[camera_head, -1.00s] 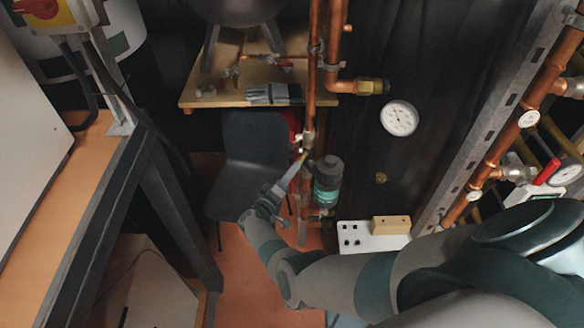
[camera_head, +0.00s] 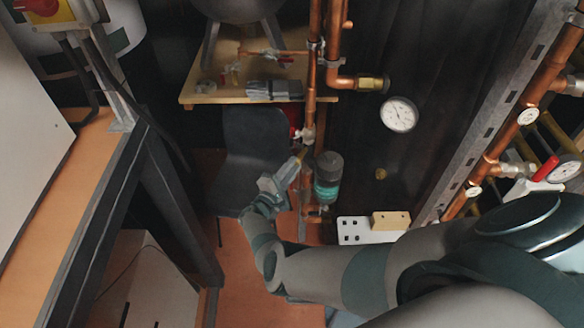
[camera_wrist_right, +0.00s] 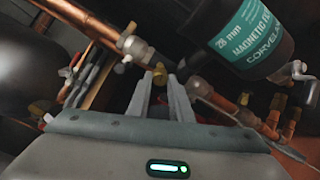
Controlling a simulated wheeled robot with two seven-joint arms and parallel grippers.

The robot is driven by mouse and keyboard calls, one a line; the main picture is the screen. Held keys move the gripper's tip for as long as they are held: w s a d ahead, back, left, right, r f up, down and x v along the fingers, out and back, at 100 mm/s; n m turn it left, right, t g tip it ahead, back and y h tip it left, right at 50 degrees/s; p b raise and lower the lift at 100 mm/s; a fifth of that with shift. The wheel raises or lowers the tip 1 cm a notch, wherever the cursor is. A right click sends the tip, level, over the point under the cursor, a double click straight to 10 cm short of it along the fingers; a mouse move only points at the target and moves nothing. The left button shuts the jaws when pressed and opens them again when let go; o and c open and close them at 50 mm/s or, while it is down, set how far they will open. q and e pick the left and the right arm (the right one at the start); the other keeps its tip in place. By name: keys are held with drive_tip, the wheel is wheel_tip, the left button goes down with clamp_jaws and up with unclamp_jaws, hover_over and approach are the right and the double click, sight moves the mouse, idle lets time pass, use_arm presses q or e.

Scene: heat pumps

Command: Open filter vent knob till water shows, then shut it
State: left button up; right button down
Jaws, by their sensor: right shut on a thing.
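The magnetic filter (camera_head: 328,178) is a dark canister with a teal label, beside the copper pipes. It also shows at the upper right of the right wrist view (camera_wrist_right: 247,35). My right gripper (camera_head: 301,153) reaches in from the lower right and is just left of the filter. In the wrist view its two fingers (camera_wrist_right: 163,88) close around a small brass-coloured knob (camera_wrist_right: 160,76), whose sides they partly hide. I cannot tell how far the knob is turned. No water is visible around it. My left gripper is out of view.
Copper pipes (camera_head: 313,70) rise above the filter. A pressure gauge (camera_head: 398,114) is to the right. A dark chair (camera_head: 255,140) stands behind my right gripper, under a wooden shelf (camera_head: 215,92).

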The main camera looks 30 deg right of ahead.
drive_tip(key=shift+n, duration=0.6)
drive_tip(key=c, duration=1.6)
unclamp_jaws()
